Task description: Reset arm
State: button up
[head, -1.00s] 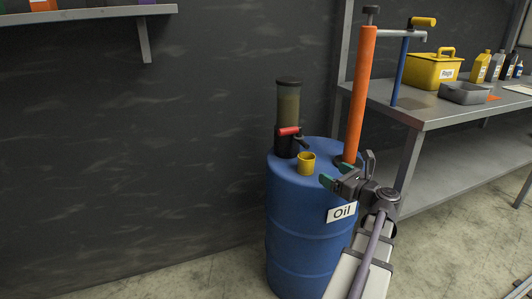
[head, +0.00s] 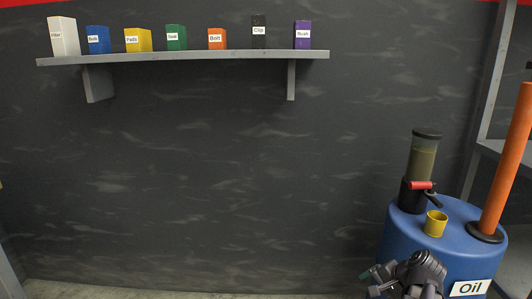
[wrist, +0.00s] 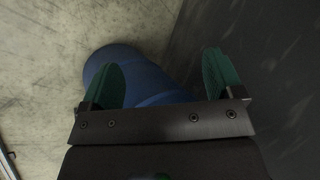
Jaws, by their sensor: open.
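My gripper (head: 385,281) is at the bottom right of the head view, in front of the blue oil drum (head: 398,240). In the wrist view my gripper (wrist: 165,82) has its two green fingers wide apart with nothing between them. The drum also shows in the wrist view (wrist: 150,80), beyond the fingers. On the drum's top stand a yellow cup (head: 436,223) and a dispenser (head: 423,160) with a red handle. The cup is upright and apart from my gripper.
An orange pump tube (head: 508,160) stands on the drum's right side. A wall shelf (head: 200,56) at upper left holds several coloured boxes. A metal bench (head: 490,146) is cut off at the right edge. The wall between shelf and drum is clear.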

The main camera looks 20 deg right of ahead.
jog(key=w+a+f+n+g+h, duration=0.1)
jog(key=w+a+f+n+g, duration=0.15)
jog(key=a+n, duration=0.9)
jog(key=w+a+f+n+g+h, duration=0.1)
jog(key=w+a+n+g+h, duration=0.2)
jog(key=a, duration=1.7)
notch_tip(320, 180, up, 35)
jog(key=a+y+p, duration=0.1)
jog(key=p, duration=3.3)
jog(key=shift+w+a+n+g+p, duration=0.15)
jog(key=shift+a+n+g+p, duration=0.2)
jog(key=shift+a, duration=0.05)
jog(key=shift+r, duration=0.1)
